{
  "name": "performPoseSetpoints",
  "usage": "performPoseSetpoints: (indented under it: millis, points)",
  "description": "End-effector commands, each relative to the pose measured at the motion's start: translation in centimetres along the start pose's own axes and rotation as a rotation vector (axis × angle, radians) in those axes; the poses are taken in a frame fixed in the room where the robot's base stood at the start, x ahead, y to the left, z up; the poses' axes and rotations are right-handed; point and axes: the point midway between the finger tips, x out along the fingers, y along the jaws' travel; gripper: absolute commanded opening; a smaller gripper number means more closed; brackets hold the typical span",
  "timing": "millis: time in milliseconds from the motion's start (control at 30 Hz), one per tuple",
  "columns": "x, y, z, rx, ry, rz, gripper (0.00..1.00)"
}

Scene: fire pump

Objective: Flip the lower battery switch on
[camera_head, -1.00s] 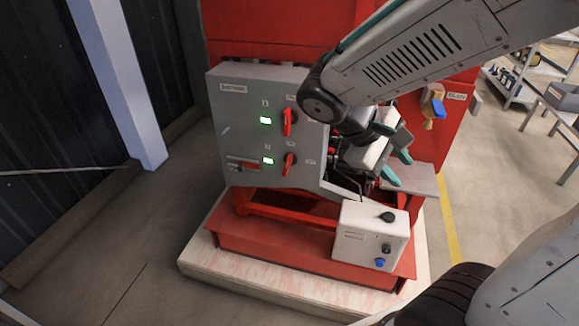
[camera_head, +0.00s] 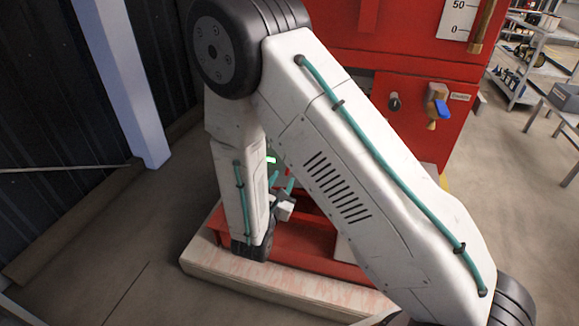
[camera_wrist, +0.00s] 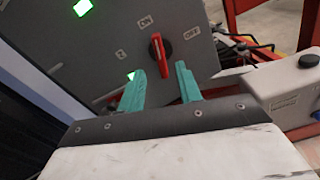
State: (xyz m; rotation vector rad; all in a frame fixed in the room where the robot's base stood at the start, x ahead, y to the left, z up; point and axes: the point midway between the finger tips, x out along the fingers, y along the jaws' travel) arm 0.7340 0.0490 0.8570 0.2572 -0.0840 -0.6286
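The grey switch panel (camera_wrist: 60,45) fills the upper part of the wrist view. The lower battery switch (camera_wrist: 160,52), a red handle on a dark base, sits between the ON label (camera_wrist: 145,22) and the OFF label (camera_wrist: 192,35). Its handle points roughly toward ON. A lit green lamp (camera_wrist: 130,77) is beside it, and another green lamp (camera_wrist: 83,7) is at upper left. My gripper (camera_wrist: 160,70) is open, its teal fingers apart with the switch ahead between their tips; no contact is visible. In the head view my arm hides the panel and both switches.
A white control box (camera_wrist: 290,90) stands at the right of the wrist view. The red pump frame (camera_head: 300,235) rests on a pale base (camera_head: 240,273). A blue-handled valve (camera_head: 440,107) is farther right. The floor at left is clear.

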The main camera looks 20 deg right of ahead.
Motion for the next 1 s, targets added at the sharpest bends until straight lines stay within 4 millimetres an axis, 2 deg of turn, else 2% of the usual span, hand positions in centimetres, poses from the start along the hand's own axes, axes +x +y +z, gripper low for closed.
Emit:
performPoseSetpoints:
  millis: [500, 867, 1000]
  points:
    - [7.0, 0.0, -0.1, -0.001, 0.0, 0.003, 0.35]
    - [7.6, 0.1, -0.1, -0.002, 0.001, 0.004, 0.35]
    - [7.6, 0.1, -0.1, -0.002, 0.001, 0.004, 0.0]
